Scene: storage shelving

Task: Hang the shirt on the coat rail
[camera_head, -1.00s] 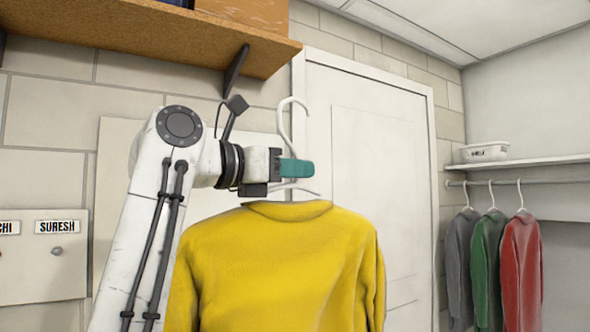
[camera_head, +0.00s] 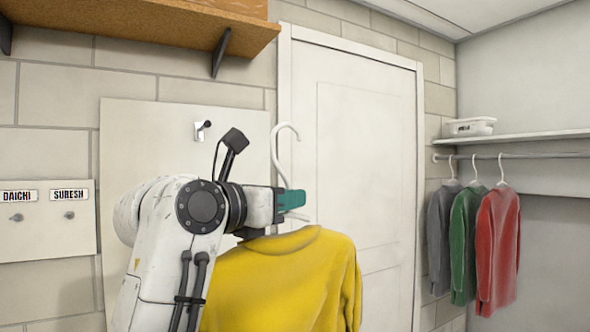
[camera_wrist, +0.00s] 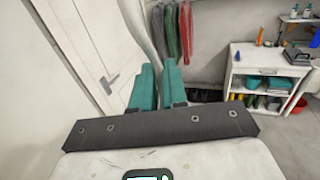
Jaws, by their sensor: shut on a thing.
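A yellow shirt (camera_head: 285,278) hangs on a white hanger (camera_head: 276,150) in the head view. My gripper (camera_head: 292,199), with teal fingers, is shut on the hanger near the base of its hook, above the shirt's collar. In the wrist view the hanger (camera_wrist: 136,28) rises between my teal fingers (camera_wrist: 157,88); the shirt is not seen there. The coat rail (camera_head: 540,155) runs under a shelf at the right, well apart from my gripper. A grey shirt (camera_head: 439,235), a green shirt (camera_head: 465,240) and a red shirt (camera_head: 498,245) hang on it from white hangers.
A white door (camera_head: 365,190) stands behind the held shirt. A white container (camera_head: 470,127) sits on the shelf above the rail. A wooden shelf (camera_head: 150,35) juts out at upper left. The rail right of the red shirt is bare. A white storage unit (camera_wrist: 265,68) shows in the wrist view.

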